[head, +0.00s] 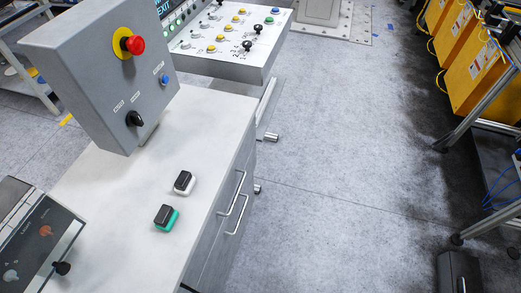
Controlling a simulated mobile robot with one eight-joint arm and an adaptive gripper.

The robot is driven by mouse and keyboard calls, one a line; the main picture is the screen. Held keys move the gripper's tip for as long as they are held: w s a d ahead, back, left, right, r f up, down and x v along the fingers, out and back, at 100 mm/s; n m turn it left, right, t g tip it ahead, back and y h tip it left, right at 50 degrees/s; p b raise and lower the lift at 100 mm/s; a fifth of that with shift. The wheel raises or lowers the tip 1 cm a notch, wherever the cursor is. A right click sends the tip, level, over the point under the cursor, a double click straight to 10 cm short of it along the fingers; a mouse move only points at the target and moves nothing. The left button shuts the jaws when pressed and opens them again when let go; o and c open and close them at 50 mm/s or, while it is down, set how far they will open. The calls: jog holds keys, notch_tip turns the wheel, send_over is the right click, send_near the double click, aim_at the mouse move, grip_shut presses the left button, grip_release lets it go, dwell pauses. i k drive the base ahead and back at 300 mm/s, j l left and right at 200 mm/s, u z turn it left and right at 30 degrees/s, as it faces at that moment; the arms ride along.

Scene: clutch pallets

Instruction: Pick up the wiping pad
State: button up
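Two small block-shaped items lie on the white cabinet top (120,232), near its right edge. One has a black upper part and a white base (184,183). The other, a little nearer, has a black upper part and a green base (166,218). Either looks like a wiping pad with a black grip; I cannot tell which one the task means. They lie apart from each other, and nothing is touching them from above. My gripper is not in view.
A grey control box (100,75) with a red emergency button (135,45) stands at the counter's back. A dark control panel (40,245) sits at the lower left. Drawer handles (232,193) stick out on the right. Open floor (330,170) lies right of the cabinet.

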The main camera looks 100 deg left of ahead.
aim_at(185, 183)
jog(key=u, duration=3.85)
